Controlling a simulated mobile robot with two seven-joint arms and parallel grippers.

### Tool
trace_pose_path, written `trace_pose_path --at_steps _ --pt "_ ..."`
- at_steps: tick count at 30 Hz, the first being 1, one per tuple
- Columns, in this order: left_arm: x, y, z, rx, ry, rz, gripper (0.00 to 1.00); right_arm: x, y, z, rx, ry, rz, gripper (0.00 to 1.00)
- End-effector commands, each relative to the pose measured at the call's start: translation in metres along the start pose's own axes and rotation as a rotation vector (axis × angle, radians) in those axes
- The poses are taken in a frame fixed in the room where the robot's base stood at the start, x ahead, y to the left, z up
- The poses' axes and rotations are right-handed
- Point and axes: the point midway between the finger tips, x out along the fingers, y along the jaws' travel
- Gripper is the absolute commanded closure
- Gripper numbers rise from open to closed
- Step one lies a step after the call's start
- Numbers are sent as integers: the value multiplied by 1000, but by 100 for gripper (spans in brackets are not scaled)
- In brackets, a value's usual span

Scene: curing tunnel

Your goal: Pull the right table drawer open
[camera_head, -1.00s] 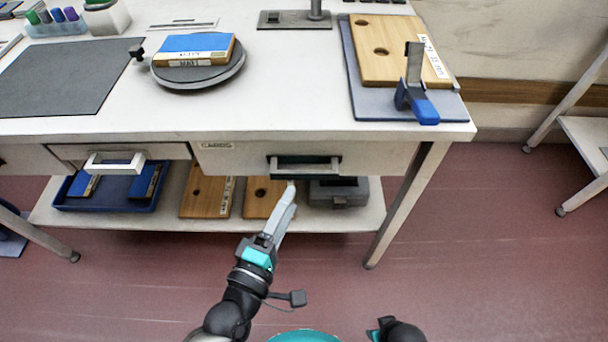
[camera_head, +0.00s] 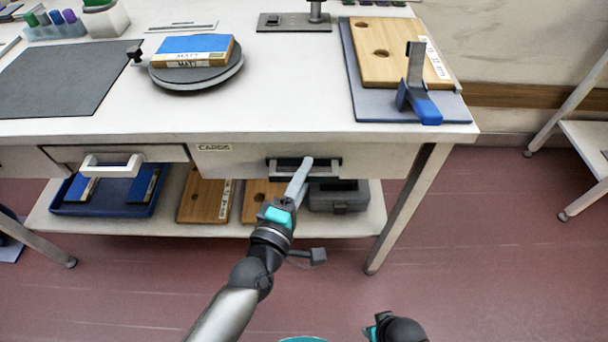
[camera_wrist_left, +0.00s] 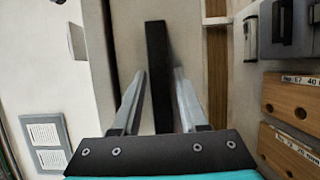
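The right table drawer (camera_head: 236,162) has a pale front with a "CARDS" label and looks shut. Its dark handle (camera_head: 280,168) is partly hidden behind my left gripper (camera_head: 303,172), which reaches it from the front. In the left wrist view, the black handle bar (camera_wrist_left: 157,60) lies between the two fingers of the left gripper (camera_wrist_left: 159,85). The fingers are apart, with small gaps beside the bar, so they look open around it. My right gripper (camera_head: 376,325) is at the bottom edge, partly cut off; its fingers are not clear.
The left drawer (camera_head: 65,153) has a white handle (camera_head: 112,166). The shelf below (camera_head: 235,229) holds wooden boards (camera_head: 206,196), a blue tray (camera_head: 108,206) and a grey box (camera_head: 338,203). The table leg (camera_head: 405,210) stands right of the drawer. Floor in front is clear.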

Motion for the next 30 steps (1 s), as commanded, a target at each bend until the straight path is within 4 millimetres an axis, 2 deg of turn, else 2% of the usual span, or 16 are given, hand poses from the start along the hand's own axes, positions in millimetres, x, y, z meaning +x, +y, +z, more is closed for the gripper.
trace_pose_path --at_steps 1,11,30 --pt "0 0 0 0 0 0 64 0 0 0 0 0 0 50" --pt "0 0 0 0 0 0 100 0 0 0 1 1 0 50" --pt "0 0 0 0 0 -1 100 0 0 0 0 1 -1 50"
